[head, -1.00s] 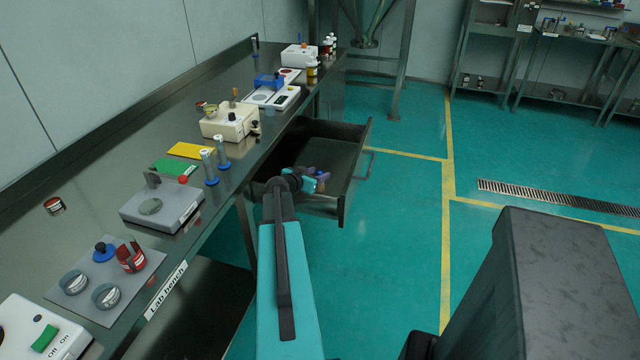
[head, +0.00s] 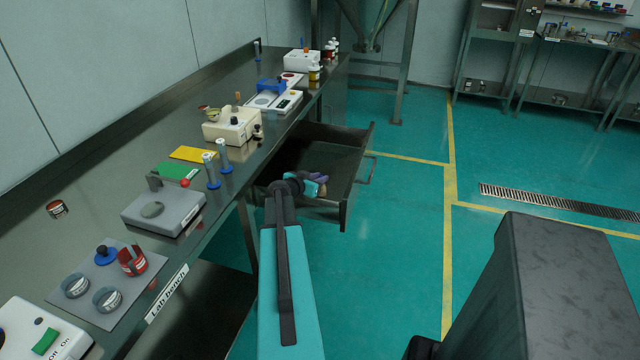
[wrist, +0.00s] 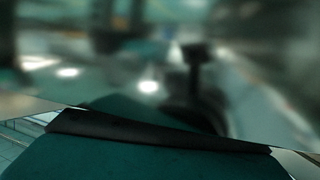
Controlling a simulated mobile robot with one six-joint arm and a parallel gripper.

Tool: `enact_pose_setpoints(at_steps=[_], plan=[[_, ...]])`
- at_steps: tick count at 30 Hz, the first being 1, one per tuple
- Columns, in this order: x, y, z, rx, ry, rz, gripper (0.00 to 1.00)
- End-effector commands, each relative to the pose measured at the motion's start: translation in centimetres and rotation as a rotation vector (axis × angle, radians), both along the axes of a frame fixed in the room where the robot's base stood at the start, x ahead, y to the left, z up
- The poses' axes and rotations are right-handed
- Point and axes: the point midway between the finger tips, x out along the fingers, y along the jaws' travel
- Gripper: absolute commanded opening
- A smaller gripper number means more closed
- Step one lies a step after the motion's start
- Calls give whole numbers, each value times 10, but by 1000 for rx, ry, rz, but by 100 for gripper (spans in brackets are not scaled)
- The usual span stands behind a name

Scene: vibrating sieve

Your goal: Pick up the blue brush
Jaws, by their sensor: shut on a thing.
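My gripper (head: 318,180) is low at the front part of an open drawer (head: 352,187) under the bench, in the head view. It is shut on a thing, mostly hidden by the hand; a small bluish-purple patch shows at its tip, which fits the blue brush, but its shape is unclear. In the wrist view the background is badly blurred, with a teal and black surface of my own arm filling the bottom. No brush can be made out there.
The steel lab bench (head: 100,215) runs along the left with instruments, a grey tray (head: 140,262), a green pad (head: 178,171) and two blue-based cylinders. The drawer's front and handle (head: 371,168) stick out to the right. The teal floor beyond is clear.

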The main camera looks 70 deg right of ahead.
Motion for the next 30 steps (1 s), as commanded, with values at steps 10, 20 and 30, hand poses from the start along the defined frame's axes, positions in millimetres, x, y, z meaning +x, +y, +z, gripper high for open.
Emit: enact_pose_setpoints(at_steps=[10, 20, 30], plan=[[-1, 0, 18, -2, 0, 0, 0], [-1, 0, 59, -2, -1, -2, 0], [-1, 0, 93, -1, 1, -1, 0]])
